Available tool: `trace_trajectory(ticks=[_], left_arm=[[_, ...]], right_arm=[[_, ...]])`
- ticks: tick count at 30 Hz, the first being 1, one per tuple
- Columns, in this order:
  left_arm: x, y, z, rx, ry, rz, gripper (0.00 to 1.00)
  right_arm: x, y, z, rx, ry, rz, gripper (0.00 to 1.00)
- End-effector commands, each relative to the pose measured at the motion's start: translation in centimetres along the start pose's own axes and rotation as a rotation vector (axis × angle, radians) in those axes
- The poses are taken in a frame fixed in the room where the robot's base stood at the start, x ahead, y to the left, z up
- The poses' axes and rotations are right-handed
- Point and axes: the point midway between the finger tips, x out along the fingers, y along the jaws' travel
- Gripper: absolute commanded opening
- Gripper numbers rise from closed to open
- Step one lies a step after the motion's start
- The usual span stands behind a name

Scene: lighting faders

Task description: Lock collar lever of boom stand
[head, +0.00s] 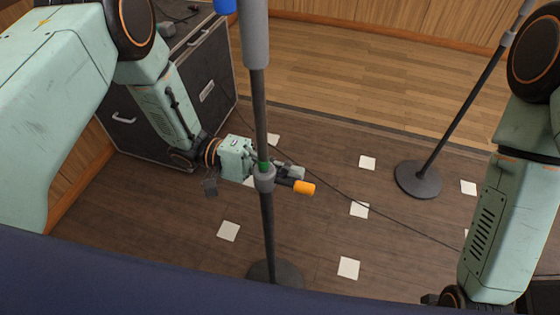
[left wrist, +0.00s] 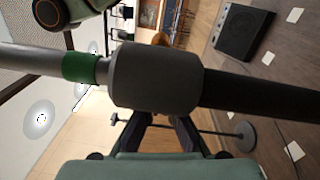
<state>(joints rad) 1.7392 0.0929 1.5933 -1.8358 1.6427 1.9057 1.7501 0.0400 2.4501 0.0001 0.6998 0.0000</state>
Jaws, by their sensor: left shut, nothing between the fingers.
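The boom stand's pole (head: 267,230) rises through the middle of the head view, with a green band just above its grey collar (head: 264,178). The collar lever sticks out to the right, roughly level, with an orange tip (head: 304,187). My left gripper (head: 290,172) is shut and empty; it reaches behind the pole close to the collar and lever, partly hidden by the pole. I cannot tell whether the fingers touch anything.
A black case (head: 190,95) stands at the back left. Another stand with a round base (head: 418,180) is at the right. White squares (head: 348,268) and a thin cable lie on the dark floor. My right arm hangs at the right edge.

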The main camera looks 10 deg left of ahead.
Motion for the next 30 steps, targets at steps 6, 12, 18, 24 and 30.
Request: trace_trajectory(ticks=[6,12,18,24,30], left_arm=[[-4.6,-0.1,-0.1,0.001,0.007,0.000,0.00],[-8.3,-0.1,-0.2,-0.001,0.005,-0.001,0.00],[-10.2,-0.1,-0.2,-0.003,0.002,-0.001,0.00],[-10.6,-0.1,-0.2,-0.004,0.001,-0.002,0.00],[-10.6,-0.1,-0.2,-0.003,0.001,-0.001,0.00]], right_arm=[[0.0,0.0,0.0,0.000,0.000,0.000,0.40],[0.0,0.0,0.0,0.000,0.000,0.000,0.40],[0.0,0.0,0.0,0.000,0.000,0.000,0.40],[0.0,0.0,0.0,0.000,0.000,0.000,0.40],[0.0,0.0,0.0,0.000,0.000,0.000,0.40]])
